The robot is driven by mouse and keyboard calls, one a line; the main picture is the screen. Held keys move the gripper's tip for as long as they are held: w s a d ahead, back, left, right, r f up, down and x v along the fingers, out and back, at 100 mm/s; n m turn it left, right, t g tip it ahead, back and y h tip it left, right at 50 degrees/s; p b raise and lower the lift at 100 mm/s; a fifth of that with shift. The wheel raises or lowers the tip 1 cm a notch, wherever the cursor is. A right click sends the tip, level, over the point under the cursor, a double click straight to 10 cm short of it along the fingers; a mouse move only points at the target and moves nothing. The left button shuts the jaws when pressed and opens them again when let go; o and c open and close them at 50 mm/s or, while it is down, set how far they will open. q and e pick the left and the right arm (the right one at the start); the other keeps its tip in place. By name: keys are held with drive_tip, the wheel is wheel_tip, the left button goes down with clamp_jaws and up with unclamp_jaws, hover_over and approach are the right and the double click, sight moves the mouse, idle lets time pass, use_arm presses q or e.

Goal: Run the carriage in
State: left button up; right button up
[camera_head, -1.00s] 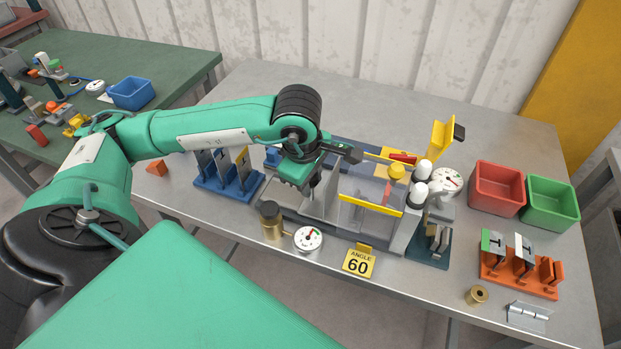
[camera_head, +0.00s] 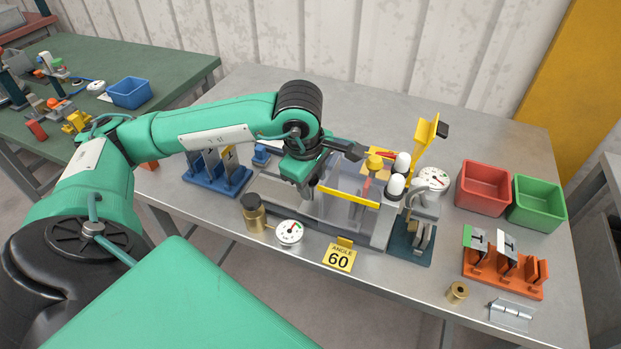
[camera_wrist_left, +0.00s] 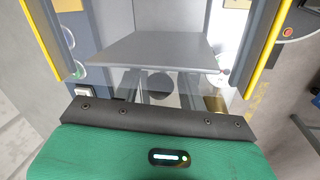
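In the left wrist view, two dark fingers with yellow edges stand wide apart, so the left gripper (camera_wrist_left: 154,85) looks open. A flat grey plate (camera_wrist_left: 150,50) shows between them; contact cannot be judged. My right gripper is not in view.
A brass cylinder (camera_head: 254,215), a white dial (camera_head: 289,232) and an "ANGLE 60" sign (camera_head: 338,258) stand along the front. A blue rack (camera_head: 215,180) is left. Red (camera_head: 484,190) and green (camera_head: 538,205) bins and an orange rack (camera_head: 500,278) are right.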

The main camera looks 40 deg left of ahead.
use_arm(q)
drive_tip(key=shift+o, duration=0.3)
drive_tip(key=shift+d, duration=0.1)
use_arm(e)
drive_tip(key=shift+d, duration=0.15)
use_arm(q)
drive_tip(key=shift+r, duration=0.1)
drive_tip(key=shift+r, duration=0.25)
wheel_tip(320, 180, up, 13)
drive_tip(key=s, duration=0.2)
drive_tip(key=shift+s, duration=0.3)
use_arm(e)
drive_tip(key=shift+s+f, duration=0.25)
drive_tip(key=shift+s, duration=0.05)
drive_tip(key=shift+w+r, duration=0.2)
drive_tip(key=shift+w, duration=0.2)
